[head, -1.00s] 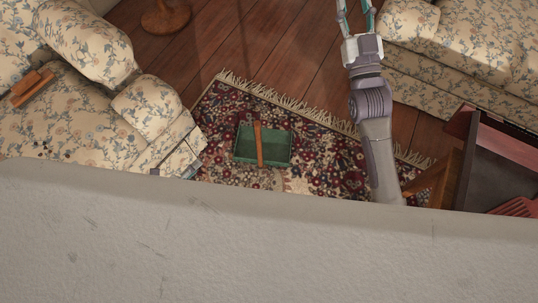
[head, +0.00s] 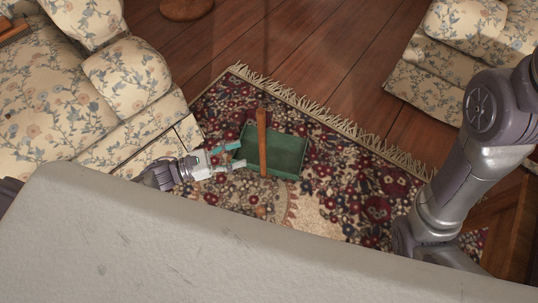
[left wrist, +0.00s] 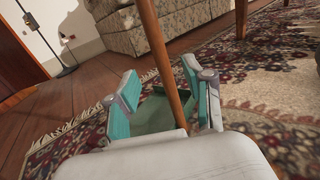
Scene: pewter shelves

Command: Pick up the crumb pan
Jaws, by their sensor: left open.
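The crumb pan (head: 285,154) is a shallow green tray with a tall brown wooden handle (head: 262,130), resting on the patterned rug. My left gripper (head: 240,156) comes in low from the left. It is open and empty, with its teal fingertips at the pan's left side, close to the handle. In the left wrist view, the handle (left wrist: 158,50) runs between the two spread fingers (left wrist: 162,98), and part of the green tray (left wrist: 153,115) shows beyond them. I cannot tell whether a finger touches the pan. My right arm shows at the right, but its gripper is not visible.
A floral sofa (head: 60,100) stands at the left and another floral seat (head: 440,65) at the upper right. The fringed rug (head: 340,165) lies on a wooden floor (head: 310,45), clear behind the pan. A pale surface (head: 150,245) crosses the foreground.

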